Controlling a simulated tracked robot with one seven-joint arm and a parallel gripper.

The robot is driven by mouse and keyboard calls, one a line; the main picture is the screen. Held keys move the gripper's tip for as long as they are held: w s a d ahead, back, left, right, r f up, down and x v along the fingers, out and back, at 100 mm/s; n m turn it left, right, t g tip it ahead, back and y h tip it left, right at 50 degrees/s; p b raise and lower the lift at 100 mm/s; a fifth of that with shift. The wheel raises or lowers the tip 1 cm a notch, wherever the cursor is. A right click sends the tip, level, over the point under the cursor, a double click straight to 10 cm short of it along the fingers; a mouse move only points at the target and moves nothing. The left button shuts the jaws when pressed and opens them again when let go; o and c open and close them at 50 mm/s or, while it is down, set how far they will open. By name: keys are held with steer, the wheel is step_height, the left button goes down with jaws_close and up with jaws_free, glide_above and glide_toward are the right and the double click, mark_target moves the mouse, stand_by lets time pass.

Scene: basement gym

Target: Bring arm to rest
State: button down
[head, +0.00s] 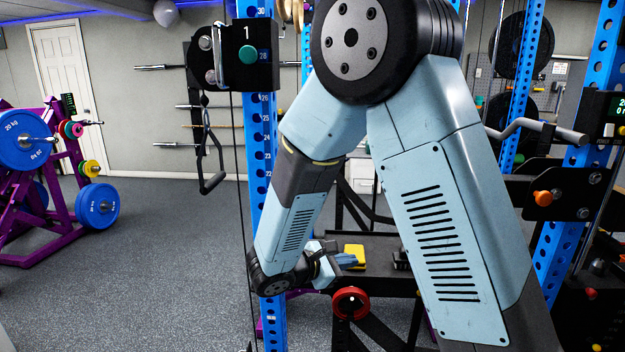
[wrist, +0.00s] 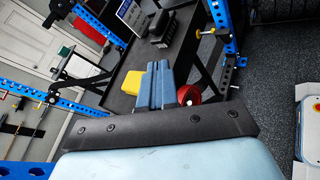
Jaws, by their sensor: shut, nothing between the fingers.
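My arm fills the middle and right of the head view, bent sharply at the elbow near the top, with its forearm hanging down to the left. My gripper (head: 352,260) is low in the head view, close to a yellow block (head: 355,256). In the wrist view my gripper (wrist: 158,68) shows as two blue fingers pressed together, with nothing between them. The yellow block (wrist: 132,82) shows just left of the fingers in that view. I cannot tell the gap between the fingers and the block.
Blue rack uprights (head: 262,150) stand by my forearm and at right. A red disc (head: 350,303) is below my gripper. A black handle (head: 212,180) hangs at left. A purple rack holds blue plates (head: 97,206). The grey floor (head: 170,260) at left is clear.

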steer(key=s+d+r+m+g+y, duration=0.2)
steer(key=s+d+r+m+g, duration=0.1)
steer(key=s+d+r+m, duration=0.3)
steer(key=s+d+r+m+g+y, duration=0.3)
steer(key=s+d+m+g, duration=0.15)
steer(key=d, duration=0.35)
steer(key=s+d+r+m+t+y, duration=0.1)
steer(key=s+r+m+t+y, duration=0.4)
steer(key=s+r+m+y, duration=0.2)
steer(key=shift+s+d+r+m, duration=0.25)
steer(key=shift+s+r+m, duration=0.9)
steer(key=shift+s, duration=0.3)
